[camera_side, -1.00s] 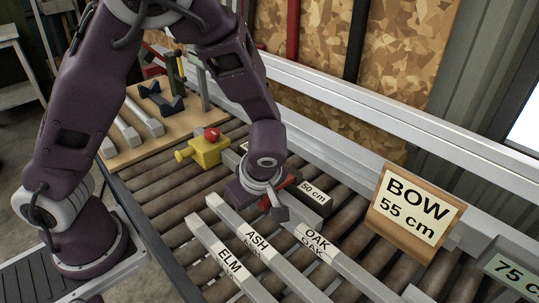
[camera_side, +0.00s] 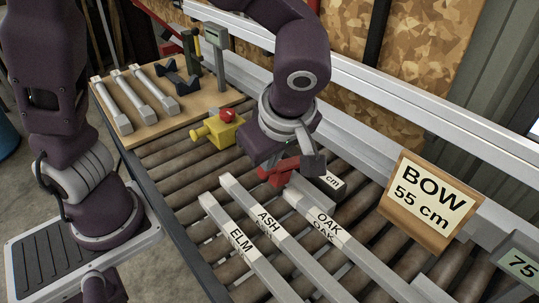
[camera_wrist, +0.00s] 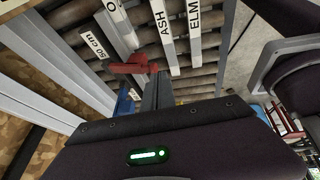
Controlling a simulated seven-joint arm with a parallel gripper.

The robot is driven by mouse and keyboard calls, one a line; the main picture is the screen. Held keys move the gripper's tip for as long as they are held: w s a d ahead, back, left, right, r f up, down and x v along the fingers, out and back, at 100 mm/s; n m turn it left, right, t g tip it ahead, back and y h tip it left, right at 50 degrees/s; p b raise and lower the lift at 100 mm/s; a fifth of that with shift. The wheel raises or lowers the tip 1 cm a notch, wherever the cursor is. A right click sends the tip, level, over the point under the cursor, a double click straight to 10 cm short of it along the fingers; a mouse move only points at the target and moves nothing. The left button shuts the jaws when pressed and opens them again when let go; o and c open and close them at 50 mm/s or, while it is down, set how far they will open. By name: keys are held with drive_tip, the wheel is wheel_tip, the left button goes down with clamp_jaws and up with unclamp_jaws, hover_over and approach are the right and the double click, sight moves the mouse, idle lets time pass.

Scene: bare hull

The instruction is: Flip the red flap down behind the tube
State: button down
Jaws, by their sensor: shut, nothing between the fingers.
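The red flap (camera_side: 278,172) is at the far end of the OAK tube (camera_side: 325,222), partly covered by my gripper. In the wrist view the flap (camera_wrist: 130,66) sticks out sideways near the tube ends; I cannot tell whether it is fully up or down. My gripper (camera_side: 314,166) is shut and empty, just above and to the right of the flap in the side view. In the wrist view the grey fingers (camera_wrist: 156,92) come close to the flap's right end; I cannot tell whether they touch.
The ASH tube (camera_side: 275,230) and ELM tube (camera_side: 240,245) lie alongside on the rollers. A yellow fixture with a red knob (camera_side: 218,128) is to the left. The BOW 55 cm sign (camera_side: 428,200) stands at right.

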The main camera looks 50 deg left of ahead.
drive_tip(key=w+a+r+g+h, duration=0.1)
drive_tip(key=w+r+g, duration=0.1)
drive_tip(key=w, duration=0.3)
drive_tip(key=w+a+r+g, duration=0.2)
drive_tip(key=w+g, duration=0.1)
drive_tip(key=w, duration=0.2)
approach(270, 173)
drive_tip(key=shift+h, duration=0.3)
drive_tip(key=a+f, duration=0.2)
drive_tip(key=f, duration=0.1)
drive_tip(key=s+a+f, duration=0.1)
drive_tip(key=f, duration=0.1)
drive_tip(key=shift+s+f, duration=0.1)
drive_tip(key=shift+f, duration=0.15)
drive_tip(key=shift+s+f, duration=0.45)
drive_tip(key=shift+f, duration=0.45)
drive_tip(key=shift+s+f, duration=0.4)
drive_tip(key=shift+f, duration=0.45)
drive_tip(key=shift+r, duration=0.1)
